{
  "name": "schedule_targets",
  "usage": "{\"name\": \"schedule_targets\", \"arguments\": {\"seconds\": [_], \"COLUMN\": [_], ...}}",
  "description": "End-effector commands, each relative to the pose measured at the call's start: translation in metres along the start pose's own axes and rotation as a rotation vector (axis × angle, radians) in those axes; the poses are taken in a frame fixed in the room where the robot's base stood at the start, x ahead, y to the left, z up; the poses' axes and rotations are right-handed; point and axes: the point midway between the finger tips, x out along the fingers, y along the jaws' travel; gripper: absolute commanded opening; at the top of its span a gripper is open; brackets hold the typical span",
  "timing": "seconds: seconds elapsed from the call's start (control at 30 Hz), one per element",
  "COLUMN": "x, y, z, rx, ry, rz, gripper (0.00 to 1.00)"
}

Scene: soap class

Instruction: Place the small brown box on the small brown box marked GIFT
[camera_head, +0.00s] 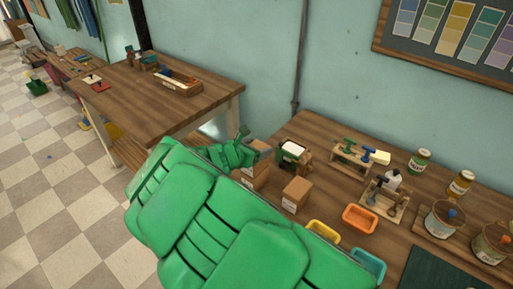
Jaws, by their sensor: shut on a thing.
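My gripper (246,152), at the end of my green arm, is at the left end of the right-hand table. It is shut on a small brown box (262,147). Directly below that box in the picture is another brown box (257,179), partly hidden by my arm. I cannot tell whether the two touch. A third brown box (297,193), with a pale label on its front, stands on the table just to the right. The lettering is too small to read, so I cannot tell which box is marked GIFT.
A dark holder with a white top (292,150) stands behind the third box. Orange (360,218), yellow (323,231) and teal (368,264) trays sit nearby. Wooden stamp racks and jars fill the table's right side. Another wooden table (150,97) stands at the left.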

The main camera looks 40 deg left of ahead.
Motion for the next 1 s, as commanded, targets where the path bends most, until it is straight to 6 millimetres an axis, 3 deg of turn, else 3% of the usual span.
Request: {"name": "schedule_targets", "arguments": {"seconds": [0.2,0.23,0.4,0.77,1.0], "x": [0.001,0.001,0.001,-0.001,-0.030], "y": [0.000,0.000,0.000,0.000,0.001], "z": [-0.002,-0.002,-0.002,0.001,0.001], "rx": [-0.001,-0.001,0.000,0.000,0.000], "ry": [0.000,0.000,0.000,0.000,-0.002], "rz": [0.000,0.000,0.000,0.000,0.003], "gripper": [0.36,0.71,0.95,0.95,0.95]}}
